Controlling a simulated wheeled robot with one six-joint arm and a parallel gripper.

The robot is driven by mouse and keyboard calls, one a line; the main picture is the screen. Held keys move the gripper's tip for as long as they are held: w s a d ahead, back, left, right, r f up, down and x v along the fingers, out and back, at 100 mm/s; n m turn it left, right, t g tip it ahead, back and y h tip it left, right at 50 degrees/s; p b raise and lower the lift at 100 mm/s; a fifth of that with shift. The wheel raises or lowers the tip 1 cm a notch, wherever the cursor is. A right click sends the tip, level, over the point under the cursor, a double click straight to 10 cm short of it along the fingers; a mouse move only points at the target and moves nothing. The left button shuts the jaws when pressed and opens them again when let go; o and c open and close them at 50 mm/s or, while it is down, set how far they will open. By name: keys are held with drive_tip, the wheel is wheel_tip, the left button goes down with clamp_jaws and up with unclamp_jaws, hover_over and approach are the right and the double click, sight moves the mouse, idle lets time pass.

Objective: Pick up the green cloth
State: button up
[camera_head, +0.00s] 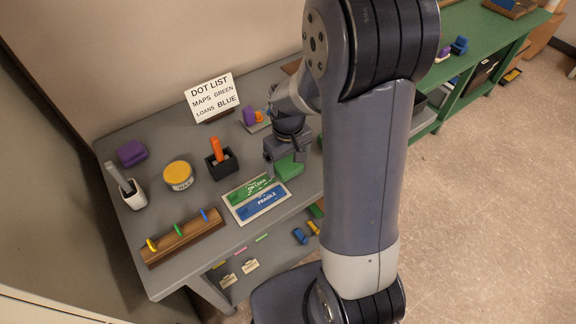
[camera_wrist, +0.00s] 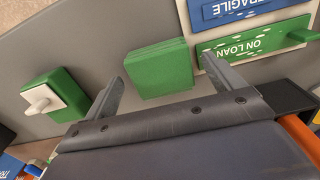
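The green cloth (camera_head: 290,168) is a flat folded square lying on the grey table, just right of the tray with the green and blue signs. It also shows in the wrist view (camera_wrist: 160,70), its near edge close to my gripper body. My gripper (camera_head: 283,166) is low over the cloth, pointing down. In the wrist view my gripper (camera_wrist: 163,72) is open, with one finger to each side of the cloth. Both fingers look apart from it, and nothing is held. I cannot tell the exact height of the fingertips above the table.
The ON LOAN sign (camera_wrist: 245,42) lies close by the right finger. A green block with a white knob (camera_wrist: 45,100) is to the left. A wax tin (camera_head: 178,176), a black holder (camera_head: 221,164) and a ring rack (camera_head: 182,238) stand left on the table. A card (camera_head: 212,97) stands behind.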

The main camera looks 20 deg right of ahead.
sight(288, 163)
drive_tip(key=c, duration=1)
wheel_tip(288, 163, up, 10)
drive_tip(key=shift+r, duration=0.1)
